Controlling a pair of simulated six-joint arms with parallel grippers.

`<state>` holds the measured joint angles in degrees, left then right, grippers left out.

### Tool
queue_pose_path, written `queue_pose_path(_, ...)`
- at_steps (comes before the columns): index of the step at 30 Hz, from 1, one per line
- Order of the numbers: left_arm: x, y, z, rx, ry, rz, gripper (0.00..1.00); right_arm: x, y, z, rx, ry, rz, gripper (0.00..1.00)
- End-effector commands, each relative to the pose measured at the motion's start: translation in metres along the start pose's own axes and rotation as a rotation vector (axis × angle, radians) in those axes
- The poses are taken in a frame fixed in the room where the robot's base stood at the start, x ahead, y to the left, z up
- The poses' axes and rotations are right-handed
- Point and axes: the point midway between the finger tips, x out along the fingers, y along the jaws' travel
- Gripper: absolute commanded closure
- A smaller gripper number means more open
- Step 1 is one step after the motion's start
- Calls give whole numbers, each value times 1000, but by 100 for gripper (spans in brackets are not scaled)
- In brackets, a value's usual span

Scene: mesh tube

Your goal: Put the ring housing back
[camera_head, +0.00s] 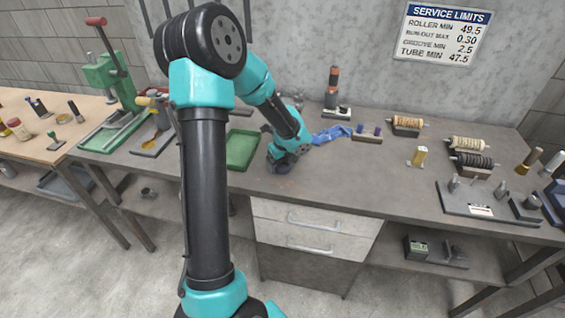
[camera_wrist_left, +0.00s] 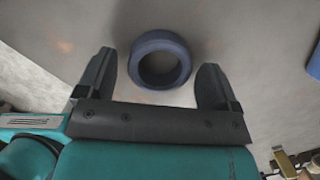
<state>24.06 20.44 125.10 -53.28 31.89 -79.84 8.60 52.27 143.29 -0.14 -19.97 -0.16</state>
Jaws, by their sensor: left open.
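The ring housing, a dark blue-grey ring (camera_wrist_left: 161,60), lies flat on the grey bench top in the left wrist view. My left gripper (camera_wrist_left: 154,78) is open, with one finger on each side of the ring and a gap at both sides. The ring looks empty, with bare bench showing through its hole. In the head view my left gripper (camera_head: 280,166) is low over the bench, right of the green tray; the ring is mostly hidden there by the gripper. My right gripper is not in view.
A green tray (camera_head: 241,150) lies left of the gripper. A blue cloth (camera_head: 332,135) and a small block with purple pieces (camera_head: 367,132) lie to the right. Rollers on stands (camera_head: 406,125) and a grey plate with metal parts (camera_head: 482,203) are farther right.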

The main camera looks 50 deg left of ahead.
Motion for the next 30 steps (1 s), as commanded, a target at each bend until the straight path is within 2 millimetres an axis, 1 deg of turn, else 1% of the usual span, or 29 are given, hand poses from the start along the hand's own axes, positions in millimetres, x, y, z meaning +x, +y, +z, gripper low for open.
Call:
queue_pose_path(4,-14,-1,1,0,-4,-3,14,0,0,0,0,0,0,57)
queue_pose_path(7,-29,-1,0,-1,-3,-4,14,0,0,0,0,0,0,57)
queue_pose_path(15,-80,-1,0,0,-4,-4,14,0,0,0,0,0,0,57)
queue_pose_path(19,-102,-1,0,-1,-2,-4,14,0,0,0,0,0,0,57)
queue_pose_path(24,-117,0,0,-1,-1,-1,14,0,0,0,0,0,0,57)
queue_pose_path(30,-121,0,0,0,0,-1,14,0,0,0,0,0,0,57)
